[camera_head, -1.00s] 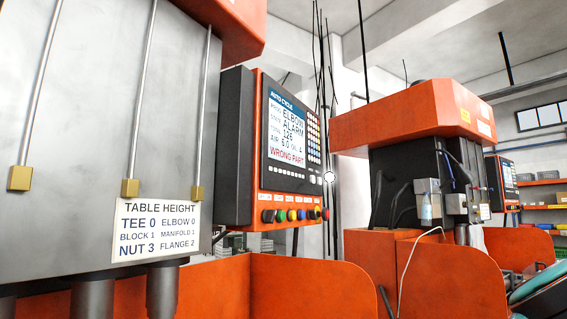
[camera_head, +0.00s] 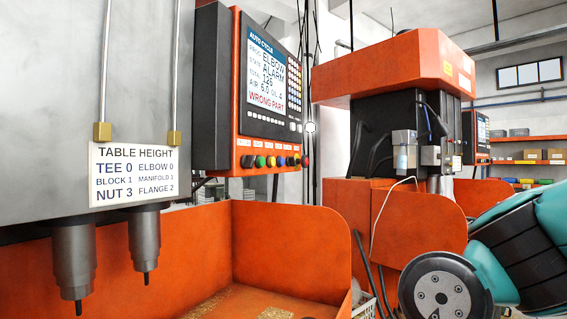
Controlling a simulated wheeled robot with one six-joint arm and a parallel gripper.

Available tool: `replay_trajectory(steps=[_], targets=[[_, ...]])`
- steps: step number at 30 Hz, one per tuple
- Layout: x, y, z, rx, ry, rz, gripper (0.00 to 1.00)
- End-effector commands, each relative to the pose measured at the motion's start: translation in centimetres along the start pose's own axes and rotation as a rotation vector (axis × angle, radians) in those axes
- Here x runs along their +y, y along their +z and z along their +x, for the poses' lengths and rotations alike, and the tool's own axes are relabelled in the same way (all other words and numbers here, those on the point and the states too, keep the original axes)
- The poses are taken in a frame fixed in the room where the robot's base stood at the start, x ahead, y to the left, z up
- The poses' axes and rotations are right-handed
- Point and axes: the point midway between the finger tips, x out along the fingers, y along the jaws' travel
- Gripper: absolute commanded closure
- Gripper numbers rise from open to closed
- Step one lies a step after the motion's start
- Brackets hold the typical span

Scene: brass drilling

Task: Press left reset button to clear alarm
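The control panel (camera_head: 240,135) is an orange and black box on the left machine. Its screen (camera_head: 266,84) reads AUTO CYCLE, ELBOW, ALARM and WRONG PART in red. A row of small coloured buttons (camera_head: 272,161) runs along its lower edge: black, green, yellow, blue and others, ending in a red one at the right. Their labels are too small to read, so I cannot tell which is the reset button. Part of my teal and black arm shows at the lower right, apart from the panel. My gripper is not in view.
A TABLE HEIGHT sign (camera_head: 134,174) hangs on the left machine above two drill spindles (camera_head: 146,240). Orange guard walls (camera_head: 290,250) enclose the drill table below the panel. A second orange machine (camera_head: 385,75) stands behind, with shelves (camera_head: 530,162) at the far right.

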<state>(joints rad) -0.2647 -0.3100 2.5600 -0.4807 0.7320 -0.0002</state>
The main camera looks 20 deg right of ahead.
Motion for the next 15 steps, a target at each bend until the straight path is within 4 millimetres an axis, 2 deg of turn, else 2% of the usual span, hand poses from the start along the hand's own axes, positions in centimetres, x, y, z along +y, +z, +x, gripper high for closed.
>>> replay_trajectory(steps=[1, 7, 15], targets=[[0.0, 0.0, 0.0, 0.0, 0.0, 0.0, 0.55], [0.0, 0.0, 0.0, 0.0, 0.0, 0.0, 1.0], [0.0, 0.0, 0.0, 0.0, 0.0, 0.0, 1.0]])
